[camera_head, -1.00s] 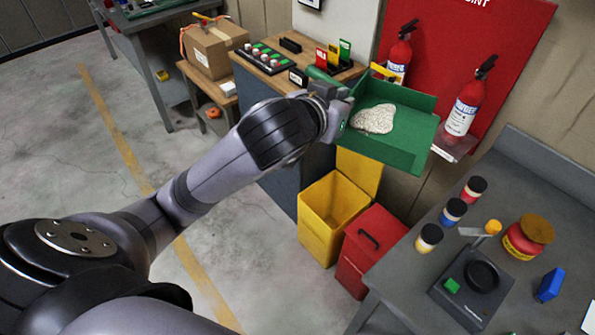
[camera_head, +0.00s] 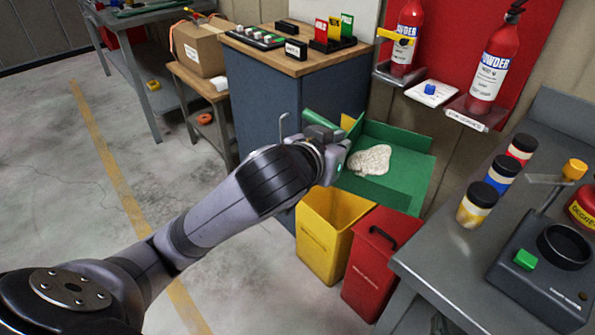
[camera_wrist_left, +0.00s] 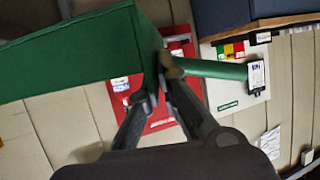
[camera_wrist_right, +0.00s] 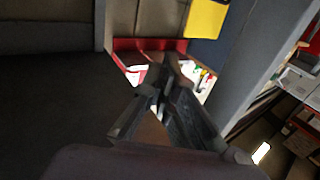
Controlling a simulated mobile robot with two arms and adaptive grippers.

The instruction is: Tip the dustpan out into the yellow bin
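My left gripper (camera_head: 332,152) is shut on the green handle of the dustpan; the handle also shows in the left wrist view (camera_wrist_left: 215,68). The green dustpan (camera_head: 408,185) is held up above the bins' tops in the picture, with a pale, grainy heap (camera_head: 370,160) lying in it. The yellow bin (camera_head: 318,245) stands open on the floor, below and left of the pan in the picture; part of its inside shows. My right gripper (camera_wrist_right: 165,95) shows only in the right wrist view, its fingers close together with nothing seen between them.
A red bin (camera_head: 368,268) with a black handle stands right beside the yellow bin. A grey bench (camera_head: 440,255) with jars and a scale is at the right. A blue cabinet (camera_head: 265,105) stands behind left. Fire extinguishers (camera_head: 492,65) hang behind.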

